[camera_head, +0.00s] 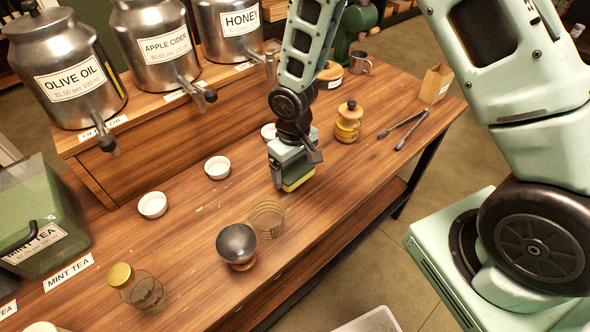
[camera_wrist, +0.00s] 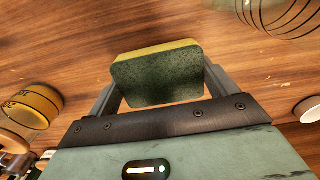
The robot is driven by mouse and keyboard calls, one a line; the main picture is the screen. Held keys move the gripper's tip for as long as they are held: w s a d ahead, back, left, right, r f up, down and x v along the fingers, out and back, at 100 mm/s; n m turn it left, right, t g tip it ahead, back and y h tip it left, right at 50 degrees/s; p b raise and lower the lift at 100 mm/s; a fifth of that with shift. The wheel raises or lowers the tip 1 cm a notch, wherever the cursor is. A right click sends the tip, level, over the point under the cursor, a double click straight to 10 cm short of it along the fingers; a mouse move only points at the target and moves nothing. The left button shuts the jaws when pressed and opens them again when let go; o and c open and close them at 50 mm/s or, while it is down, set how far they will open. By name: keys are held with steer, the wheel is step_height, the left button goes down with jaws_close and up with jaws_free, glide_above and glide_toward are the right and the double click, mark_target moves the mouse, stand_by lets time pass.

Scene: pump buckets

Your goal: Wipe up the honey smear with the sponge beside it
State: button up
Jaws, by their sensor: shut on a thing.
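My gripper (camera_head: 294,168) is over the middle of the wooden counter (camera_head: 345,190), below the metal dispensers. It is shut on the sponge (camera_head: 298,184), which is yellow with a dark green face. In the wrist view the sponge (camera_wrist: 158,76) sits between the two fingers, green face toward the camera. The sponge is low over the counter; I cannot tell whether it touches the wood. I cannot make out the honey smear for certain in either view; only small pale marks show on the wood, and the sponge and gripper hide part of the surface.
A dark bowl (camera_head: 237,244) and a clear glass cup (camera_head: 267,220) stand left of the sponge. White ramekins (camera_head: 153,205) stand left.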

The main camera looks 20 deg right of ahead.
steer(key=shift+r+p, duration=1.75)
steer(key=shift+r, duration=0.75)
steer(key=shift+f, duration=0.1)
